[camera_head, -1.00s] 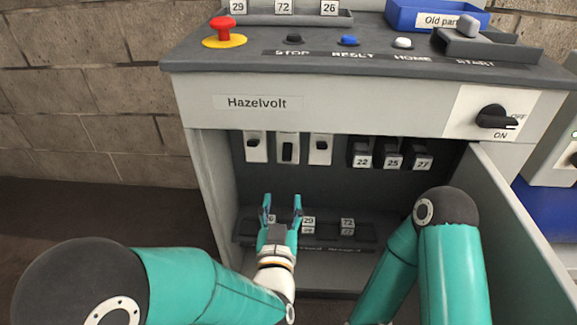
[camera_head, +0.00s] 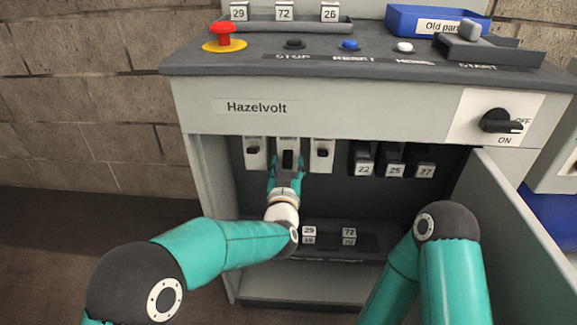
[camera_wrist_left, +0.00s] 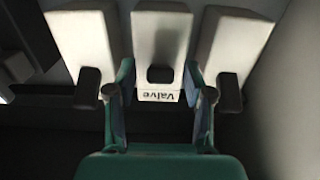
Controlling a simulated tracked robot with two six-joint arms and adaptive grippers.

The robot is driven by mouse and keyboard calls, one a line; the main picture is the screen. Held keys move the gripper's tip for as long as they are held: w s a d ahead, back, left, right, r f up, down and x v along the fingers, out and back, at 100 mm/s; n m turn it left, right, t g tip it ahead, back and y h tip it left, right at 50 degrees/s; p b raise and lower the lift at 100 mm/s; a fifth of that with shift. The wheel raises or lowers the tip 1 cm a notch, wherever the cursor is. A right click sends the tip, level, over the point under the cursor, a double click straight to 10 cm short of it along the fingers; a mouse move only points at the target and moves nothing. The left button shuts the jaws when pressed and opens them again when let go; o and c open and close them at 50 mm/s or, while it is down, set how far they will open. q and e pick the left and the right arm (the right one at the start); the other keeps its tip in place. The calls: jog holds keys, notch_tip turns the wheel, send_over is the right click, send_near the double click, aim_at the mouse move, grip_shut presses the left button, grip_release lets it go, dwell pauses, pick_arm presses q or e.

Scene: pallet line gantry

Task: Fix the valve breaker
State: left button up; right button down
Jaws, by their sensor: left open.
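The valve breaker (camera_head: 289,142) is the middle of three white breakers in the open cabinet. In the wrist view, its label "Valve" (camera_wrist_left: 158,96) is upside down, and its dark lever (camera_wrist_left: 160,75) sits differently from its neighbours' levers. My left gripper (camera_head: 286,168) is open, with one finger on each side of the breaker's lower part. In the wrist view, the fingers of the left gripper (camera_wrist_left: 158,82) straddle it; contact cannot be told. My right gripper is out of view.
White breakers flank it on the left (camera_head: 254,153) and right (camera_head: 322,154). Dark breakers numbered 22 (camera_head: 362,168), 25 and 27 hang further right. A lower rack (camera_head: 375,245) holds parts marked 29 and 72. The cabinet door (camera_head: 520,225) stands open at right. A blue "Old parts" bin (camera_head: 405,18) is on top.

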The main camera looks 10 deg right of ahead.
aim_at(288, 154)
pick_arm(q)
jog(key=shift+w, duration=0.2)
grip_shut()
jog(key=shift+d, duration=0.2)
jog(key=shift+a+r+p, duration=0.1)
jog(key=shift+r+p, duration=0.1)
jog(key=shift+p, duration=0.35)
notch_tip(288, 154, up, 3)
jog(key=g+y+p, duration=0.1)
jog(key=g+p, duration=0.2)
jog(key=p, duration=1)
jog(key=g+p, duration=0.3)
jog(key=p, duration=1)
jog(key=shift+s+f+y, duration=0.1)
jog(key=shift+y, duration=0.3)
jog(key=shift+f+g+p, duration=0.25)
jog(key=shift+g+p, duration=0.25)
jog(key=shift+p, duration=0.25)
